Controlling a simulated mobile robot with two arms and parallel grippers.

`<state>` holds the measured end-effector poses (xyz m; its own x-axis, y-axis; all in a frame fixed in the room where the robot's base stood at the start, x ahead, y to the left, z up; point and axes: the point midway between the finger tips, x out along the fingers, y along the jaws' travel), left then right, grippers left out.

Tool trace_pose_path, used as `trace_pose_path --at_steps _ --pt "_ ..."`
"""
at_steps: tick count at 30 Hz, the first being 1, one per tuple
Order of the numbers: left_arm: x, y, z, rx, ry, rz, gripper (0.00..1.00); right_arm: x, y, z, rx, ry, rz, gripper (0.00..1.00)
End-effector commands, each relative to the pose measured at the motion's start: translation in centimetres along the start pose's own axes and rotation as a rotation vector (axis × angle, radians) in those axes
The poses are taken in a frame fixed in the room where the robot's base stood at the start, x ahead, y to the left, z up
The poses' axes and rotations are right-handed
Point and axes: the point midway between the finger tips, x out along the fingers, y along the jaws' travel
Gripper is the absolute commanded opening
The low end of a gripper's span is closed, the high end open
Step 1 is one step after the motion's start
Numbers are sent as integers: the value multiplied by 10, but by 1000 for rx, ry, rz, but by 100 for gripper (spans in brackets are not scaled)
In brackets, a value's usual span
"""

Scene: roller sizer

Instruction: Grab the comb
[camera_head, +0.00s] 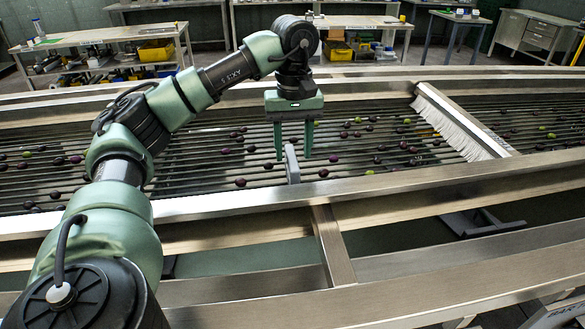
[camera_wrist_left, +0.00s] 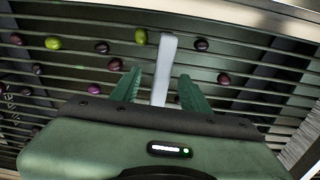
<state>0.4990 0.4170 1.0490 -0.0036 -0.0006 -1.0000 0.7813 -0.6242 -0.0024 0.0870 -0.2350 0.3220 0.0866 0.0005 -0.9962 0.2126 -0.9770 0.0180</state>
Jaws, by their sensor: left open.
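The comb (camera_head: 292,163) looks like a narrow light-grey bar standing upright among the rollers, near the front rail of the sizer. My left gripper (camera_head: 293,155) points down over it with its two green fingers apart. In the left wrist view the comb (camera_wrist_left: 163,68) runs lengthwise between the open fingers of the left gripper (camera_wrist_left: 160,82), with visible gaps on both sides. Its lower end is hidden behind the gripper body there. Its teeth cannot be made out. My right gripper is not in view.
Olives (camera_head: 240,182), dark and green, lie scattered over the rollers (camera_head: 210,165). A white bristle brush (camera_head: 455,125) on a metal bar crosses the rollers to the right. A metal rail (camera_head: 420,183) runs along the front. Workbenches (camera_head: 105,37) stand behind.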

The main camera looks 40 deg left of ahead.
Motion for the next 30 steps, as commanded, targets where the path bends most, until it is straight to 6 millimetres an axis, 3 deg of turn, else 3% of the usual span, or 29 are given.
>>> trace_pose_path --at_steps 12,22,23,27,30 --pt "55 -3 -4 0 -2 -1 45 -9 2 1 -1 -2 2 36" --pt "65 -2 -3 0 -1 2 45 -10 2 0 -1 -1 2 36" --pt "64 -2 -3 0 -1 2 43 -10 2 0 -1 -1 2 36" --pt "64 -2 -4 0 -1 2 4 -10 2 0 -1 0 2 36" --pt "64 -2 -4 0 -1 2 0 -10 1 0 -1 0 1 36"
